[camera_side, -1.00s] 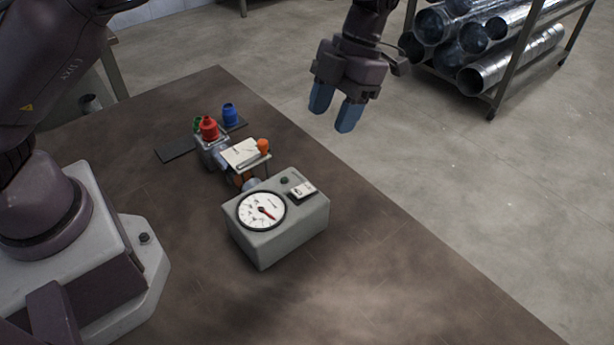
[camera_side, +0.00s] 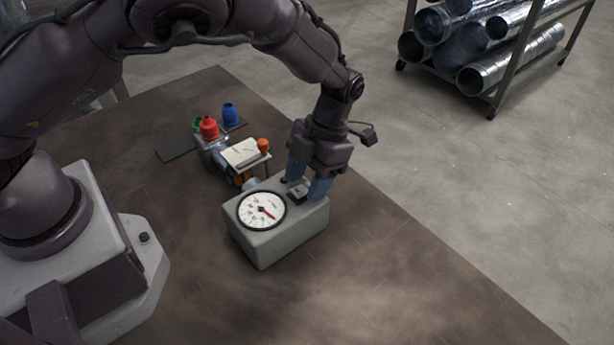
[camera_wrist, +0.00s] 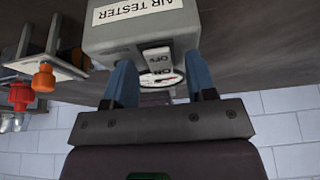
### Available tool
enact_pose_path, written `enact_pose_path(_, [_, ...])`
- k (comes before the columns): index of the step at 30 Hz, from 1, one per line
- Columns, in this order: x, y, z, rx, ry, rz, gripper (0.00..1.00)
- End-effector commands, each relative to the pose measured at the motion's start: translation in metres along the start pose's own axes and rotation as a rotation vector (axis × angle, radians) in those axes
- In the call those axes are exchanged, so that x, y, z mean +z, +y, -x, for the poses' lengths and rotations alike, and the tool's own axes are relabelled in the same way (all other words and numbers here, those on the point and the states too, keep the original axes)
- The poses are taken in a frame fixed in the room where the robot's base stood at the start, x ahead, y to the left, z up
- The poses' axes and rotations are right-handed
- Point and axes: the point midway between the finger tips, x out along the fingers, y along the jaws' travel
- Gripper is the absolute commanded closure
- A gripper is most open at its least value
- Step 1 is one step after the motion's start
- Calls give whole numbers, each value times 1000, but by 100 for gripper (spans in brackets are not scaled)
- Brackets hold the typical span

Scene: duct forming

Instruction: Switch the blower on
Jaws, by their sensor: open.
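In the wrist view the box (camera_wrist: 120,38) carries a label reading "AIR TESTER". A white rocker switch (camera_side: 299,191) sits on its top; in the wrist view the switch (camera_wrist: 158,62) shows ON and OFF markings. My gripper (camera_side: 307,188) is open over the top of the box, its blue fingers on either side of the switch. In the wrist view the fingers (camera_wrist: 160,85) are apart with the switch between them. I cannot tell whether they touch the box.
A dark mat (camera_side: 176,149) lies behind. The brown table (camera_side: 400,285) is clear at front right. Metal ducts (camera_side: 510,57) lie on a floor rack.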

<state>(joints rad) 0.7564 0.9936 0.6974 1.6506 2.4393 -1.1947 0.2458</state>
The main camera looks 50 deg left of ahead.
Motion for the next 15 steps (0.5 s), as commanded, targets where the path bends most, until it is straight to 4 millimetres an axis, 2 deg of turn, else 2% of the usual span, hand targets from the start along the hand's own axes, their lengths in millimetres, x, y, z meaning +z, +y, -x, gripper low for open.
enact_pose_path(6, [0, 0, 0, 0, 0, 0, 51])
enact_pose_path(12, [0, 0, 0, 0, 0, 0, 97])
enact_pose_path(15, [0, 0, 0, -1, -2, 0, 98])
